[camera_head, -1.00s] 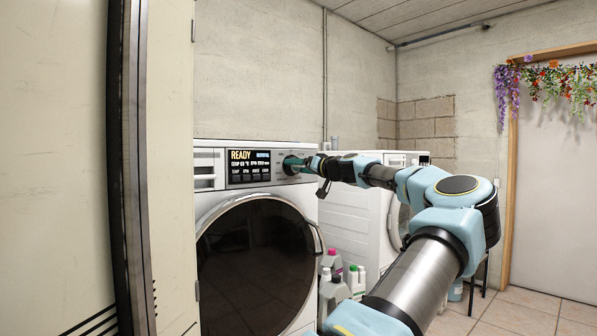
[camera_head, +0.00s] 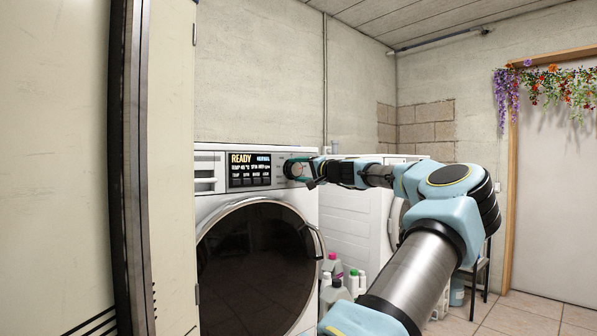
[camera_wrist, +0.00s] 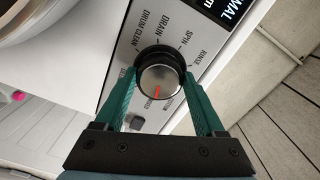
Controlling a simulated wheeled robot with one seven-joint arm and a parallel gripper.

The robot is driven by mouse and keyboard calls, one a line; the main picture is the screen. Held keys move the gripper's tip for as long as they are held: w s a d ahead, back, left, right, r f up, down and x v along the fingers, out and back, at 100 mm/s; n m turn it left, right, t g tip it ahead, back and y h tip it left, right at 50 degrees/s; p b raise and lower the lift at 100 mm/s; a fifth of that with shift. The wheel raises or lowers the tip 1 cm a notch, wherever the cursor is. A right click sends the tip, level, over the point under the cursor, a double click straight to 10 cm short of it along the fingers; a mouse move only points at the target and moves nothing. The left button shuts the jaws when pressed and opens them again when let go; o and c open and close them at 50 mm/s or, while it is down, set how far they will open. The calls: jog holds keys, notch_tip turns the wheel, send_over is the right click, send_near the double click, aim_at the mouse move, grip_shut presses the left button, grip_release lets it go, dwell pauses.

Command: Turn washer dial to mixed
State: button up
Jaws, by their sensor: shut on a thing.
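The washer (camera_head: 258,205) stands at the left in the head view, with a dark round door and a lit display (camera_head: 249,168) reading READY and NORMAL. Its round dial (camera_wrist: 160,82) has a silver face with a red pointer line directed down and slightly left in the wrist view. Labels DRUM CLEAN, DRAIN, SPIN and RINSE show around its upper side. The lower labels are small and hard to read. My gripper (camera_wrist: 161,78) is shut on the dial, one green finger on each side. In the head view my gripper (camera_head: 292,169) covers most of the dial.
A second white machine (camera_head: 345,205) stands to the right, behind my arm. Several bottles (camera_head: 338,280) stand on the floor between the machines. A tall cream cabinet (camera_head: 55,170) fills the left side. Tiled floor (camera_head: 530,315) is open at the right, before a door.

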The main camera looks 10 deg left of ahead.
dwell(0.4)
jog(key=o, duration=1.3)
jog(key=shift+o, duration=0.2)
jog(key=shift+d, duration=0.15)
jog(key=b+v, duration=0.2)
jog(key=v, duration=0.8)
jog(key=shift+s+d, duration=0.2)
jog(key=shift+s, duration=0.05)
